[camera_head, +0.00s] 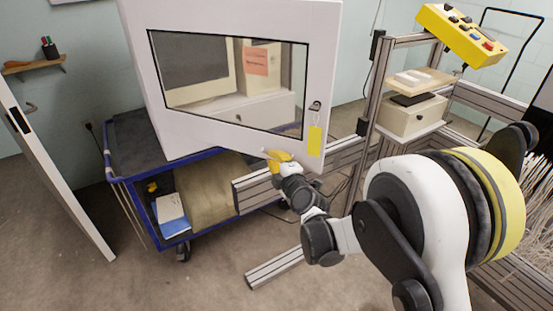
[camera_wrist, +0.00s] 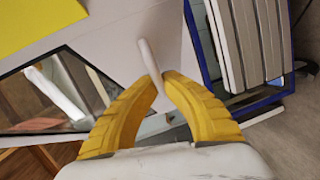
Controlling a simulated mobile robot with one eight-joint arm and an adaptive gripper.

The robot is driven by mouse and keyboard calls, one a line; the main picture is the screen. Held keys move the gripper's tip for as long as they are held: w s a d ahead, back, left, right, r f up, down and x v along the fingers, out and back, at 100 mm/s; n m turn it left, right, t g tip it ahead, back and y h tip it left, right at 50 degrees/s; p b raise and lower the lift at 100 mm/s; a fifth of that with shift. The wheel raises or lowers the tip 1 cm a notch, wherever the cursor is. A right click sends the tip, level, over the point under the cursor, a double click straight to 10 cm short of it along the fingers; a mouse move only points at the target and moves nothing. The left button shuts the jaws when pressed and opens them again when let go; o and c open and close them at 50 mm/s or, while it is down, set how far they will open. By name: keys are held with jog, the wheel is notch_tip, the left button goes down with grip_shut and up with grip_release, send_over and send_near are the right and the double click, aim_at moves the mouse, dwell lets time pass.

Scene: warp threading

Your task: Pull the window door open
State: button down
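The window door (camera_head: 225,130) is a white-framed panel with a dark-edged glass pane, on a white cabinet at upper centre. It appears closed. A lock with a key (camera_head: 315,106) and a yellow tag (camera_head: 315,140) are on its right side. My gripper (camera_head: 277,156) is at the door's lower edge, left of the tag. In the wrist view, my yellow fingers (camera_wrist: 162,80) converge on a slim white handle (camera_wrist: 150,62), which passes between their tips. They look shut on it, though contact on the right finger is hard to see. The handle is hidden in the head view.
The cabinet stands on a blue-framed cart (camera_head: 125,190) with a book (camera_head: 172,214) on its lower shelf. An aluminium frame (camera_head: 375,85) with a yellow control box (camera_head: 462,36) stands at right. Metal profiles lie low near my arm. Floor at front left is clear.

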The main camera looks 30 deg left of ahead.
jog(key=shift+a, duration=0.1)
jog(key=c, duration=1.5)
grip_release()
jog(key=shift+c, duration=0.2)
jog(key=v, duration=1.2)
